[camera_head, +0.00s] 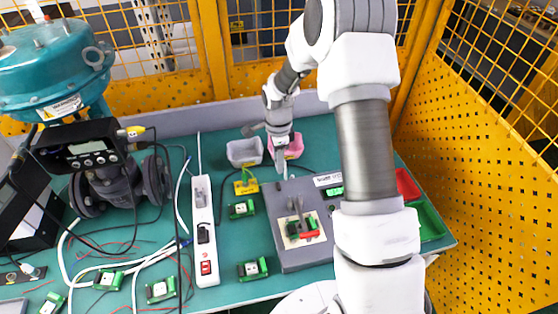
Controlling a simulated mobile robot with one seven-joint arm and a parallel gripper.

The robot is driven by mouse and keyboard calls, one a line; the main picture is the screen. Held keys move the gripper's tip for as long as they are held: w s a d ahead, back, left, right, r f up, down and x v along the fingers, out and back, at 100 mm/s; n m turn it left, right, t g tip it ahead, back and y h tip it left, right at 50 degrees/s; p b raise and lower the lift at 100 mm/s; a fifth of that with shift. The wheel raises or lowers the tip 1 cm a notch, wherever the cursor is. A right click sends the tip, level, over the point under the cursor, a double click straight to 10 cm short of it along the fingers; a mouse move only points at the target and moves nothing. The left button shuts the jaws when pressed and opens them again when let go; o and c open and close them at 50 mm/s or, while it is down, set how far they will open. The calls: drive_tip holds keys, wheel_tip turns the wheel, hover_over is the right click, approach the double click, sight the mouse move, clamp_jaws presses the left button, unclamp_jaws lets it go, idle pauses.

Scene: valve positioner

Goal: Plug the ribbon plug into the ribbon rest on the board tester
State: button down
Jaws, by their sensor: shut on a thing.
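The board tester (283,251) is a grey box at the middle right of the table, with a white label at its back right. A pale square fixture (290,241) with green and red parts sits on its top. My gripper (281,174) is over the tester's back left edge, pointing down. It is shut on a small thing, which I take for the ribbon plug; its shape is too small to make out. I cannot pick out the ribbon rest for certain. My arm hides part of the tester's right side.
A white power strip (206,247) lies left of the tester. A yellow block (246,187) and small green boards (252,269) lie between them. Grey (244,151) and pink (293,147) bins stand behind; red (407,186) and green (432,224) trays are right. The valve and positioner (90,150) fill the left.

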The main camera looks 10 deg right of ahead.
drive_tip(key=b, duration=0.4)
hover_over(278, 186)
drive_tip(key=shift+w+d+f, duration=0.1)
drive_tip(key=shift+f, duration=3.45)
drive_tip(key=shift+f+b, duration=0.7)
drive_tip(key=shift+b, duration=0.75)
drive_tip(key=shift+c, duration=2)
unclamp_jaws()
drive_tip(key=shift+o, duration=0.2)
drive_tip(key=shift+o, duration=1.4)
drive_tip(key=shift+r, duration=0.1)
drive_tip(key=shift+r+p, duration=2)
drive_tip(key=shift+r, duration=1.45)
